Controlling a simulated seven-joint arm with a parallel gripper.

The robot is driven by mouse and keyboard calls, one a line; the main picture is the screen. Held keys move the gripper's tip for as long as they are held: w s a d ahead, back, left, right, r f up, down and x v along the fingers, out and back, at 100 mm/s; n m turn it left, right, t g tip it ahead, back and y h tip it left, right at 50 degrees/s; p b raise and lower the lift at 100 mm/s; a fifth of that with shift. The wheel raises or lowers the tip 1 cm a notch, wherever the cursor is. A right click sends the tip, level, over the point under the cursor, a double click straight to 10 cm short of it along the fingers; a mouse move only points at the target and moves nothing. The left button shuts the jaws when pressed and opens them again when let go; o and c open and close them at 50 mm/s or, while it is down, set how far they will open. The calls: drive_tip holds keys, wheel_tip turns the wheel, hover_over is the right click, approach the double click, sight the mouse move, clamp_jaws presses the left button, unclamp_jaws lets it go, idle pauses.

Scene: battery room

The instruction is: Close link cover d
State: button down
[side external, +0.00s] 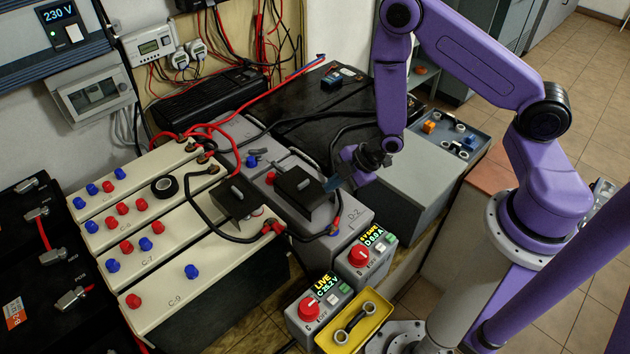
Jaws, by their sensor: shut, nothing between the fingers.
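A black link cover with a grey handle (304,192) sits on the grey D-2 battery (357,212); it is the cover on the D side. My gripper (331,184) is shut and empty, its fingertips at the right edge of this cover. I cannot tell whether they touch it. The cover looks slightly tilted; whether it is fully down is unclear. What lies under it is hidden. A similar black cover (233,199) sits to the left, by the cream C batteries (172,285).
Black and red cables run around the covers. In front stand a control box reading LIVE (318,308), another reading D SAFE (368,253), and a yellow tray (326,341) holding a metal-ended bar. A grey tray (476,137) with small parts stands at the back right.

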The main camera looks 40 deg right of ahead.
sight(304, 190)
drive_tip(key=x, duration=0.3)
drive_tip(key=shift+w, duration=2)
drive_tip(key=w, duration=1.7)
drive_tip(key=shift+w, duration=0.15)
